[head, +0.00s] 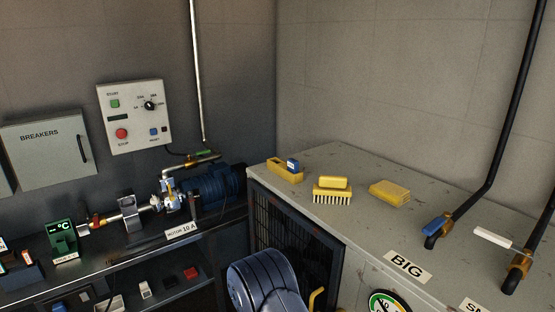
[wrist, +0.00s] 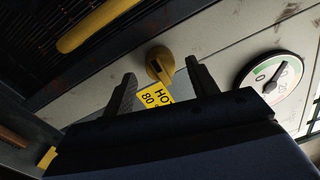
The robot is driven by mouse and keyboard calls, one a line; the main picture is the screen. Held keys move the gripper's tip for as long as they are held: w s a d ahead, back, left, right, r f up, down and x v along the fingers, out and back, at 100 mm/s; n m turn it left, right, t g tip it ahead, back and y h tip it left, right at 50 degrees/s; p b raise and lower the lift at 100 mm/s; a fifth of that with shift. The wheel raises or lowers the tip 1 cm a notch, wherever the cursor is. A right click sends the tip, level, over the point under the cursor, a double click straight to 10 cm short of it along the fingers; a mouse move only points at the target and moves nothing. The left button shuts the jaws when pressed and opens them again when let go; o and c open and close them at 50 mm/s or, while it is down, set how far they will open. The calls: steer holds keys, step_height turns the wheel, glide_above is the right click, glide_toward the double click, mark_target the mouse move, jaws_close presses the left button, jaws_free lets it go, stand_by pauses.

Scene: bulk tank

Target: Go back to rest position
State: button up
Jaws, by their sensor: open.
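My gripper (wrist: 160,95) shows in the wrist view with its two dark fingers apart and nothing between them. Beyond the fingertips is a yellow round knob (wrist: 159,64) on the pale front panel, with a yellow tag (wrist: 154,97) reading HOT 80 partly hidden by my gripper. I cannot tell how far the fingers are from the knob. In the head view my dark blue arm shows at the bottom centre, and the gripper itself is not visible there.
A round gauge (wrist: 273,84) is right of the knob. On the bench top (head: 345,215) are a yellow brush (head: 332,191), a yellow block (head: 390,192) and a yellow holder (head: 286,173). Pipes with a blue-handled valve (head: 436,226) and a white-handled valve (head: 493,238) stand at right. A motor (head: 212,184) and control box (head: 134,117) are left.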

steer(key=b+v, duration=0.1)
steer(key=v, duration=0.8)
steer(key=w+d+m+g+b, duration=0.1)
steer(key=w+d+m, duration=0.5)
steer(key=m, duration=1.2)
steer(key=shift+d+r+m+b, duration=0.3)
steer(key=shift+d+r+b, duration=0.15)
steer(key=shift+d, duration=0.6)
